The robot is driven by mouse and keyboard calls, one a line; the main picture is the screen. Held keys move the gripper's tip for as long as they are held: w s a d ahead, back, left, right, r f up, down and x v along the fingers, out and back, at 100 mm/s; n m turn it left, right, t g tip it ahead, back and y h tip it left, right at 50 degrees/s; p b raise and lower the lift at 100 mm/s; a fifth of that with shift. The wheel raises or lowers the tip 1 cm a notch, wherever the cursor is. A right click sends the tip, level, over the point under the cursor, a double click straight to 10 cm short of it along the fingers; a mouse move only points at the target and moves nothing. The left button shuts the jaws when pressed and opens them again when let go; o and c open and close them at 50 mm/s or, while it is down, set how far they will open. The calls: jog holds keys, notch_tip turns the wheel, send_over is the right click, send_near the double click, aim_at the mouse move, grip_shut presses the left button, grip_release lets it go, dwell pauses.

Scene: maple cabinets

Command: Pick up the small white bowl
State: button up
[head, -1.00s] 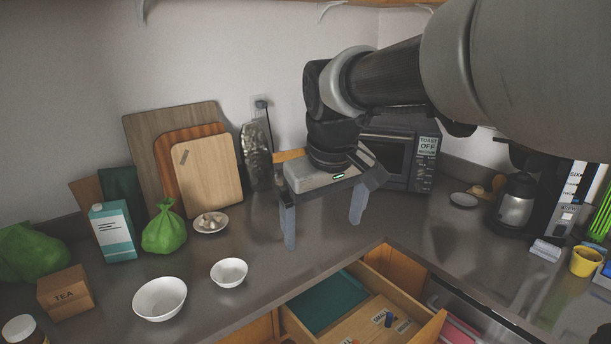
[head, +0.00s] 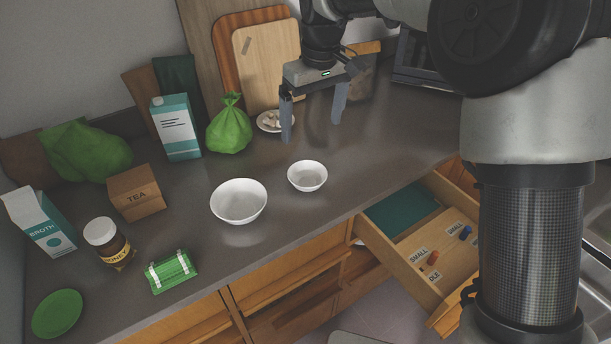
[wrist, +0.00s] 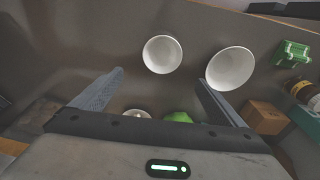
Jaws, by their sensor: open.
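The small white bowl (head: 307,176) stands upright and looks empty on the grey counter, right of a larger white bowl (head: 238,202). In the wrist view the small bowl (wrist: 162,54) is ahead of the fingers, between their lines, and the larger bowl (wrist: 230,68) is to its right, close to the right fingertip in the picture. My gripper (head: 312,130) is open and empty, fingers pointing down, above the counter behind the small bowl. It also shows in the wrist view (wrist: 160,78). It does not touch either bowl.
Behind are a green bag (head: 229,127), a small dish with pale pieces (head: 268,127) and cutting boards (head: 262,65). An open drawer (head: 400,262) juts out below the counter's front edge.

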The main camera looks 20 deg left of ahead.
send_over(306, 182)
jog(key=f, duration=1.1)
jog(key=shift+w+d+f+b, duration=0.15)
jog(key=shift+d+f+b, duration=0.1)
jog(key=shift+d+b, duration=0.1)
jog(key=f, duration=0.4)
jog(key=shift+s+a+f, duration=0.1)
jog(key=shift+s, duration=0.15)
jog(key=shift+w+a+f, duration=0.1)
jog(key=shift+f, duration=0.45)
jog(key=c, duration=1.2)
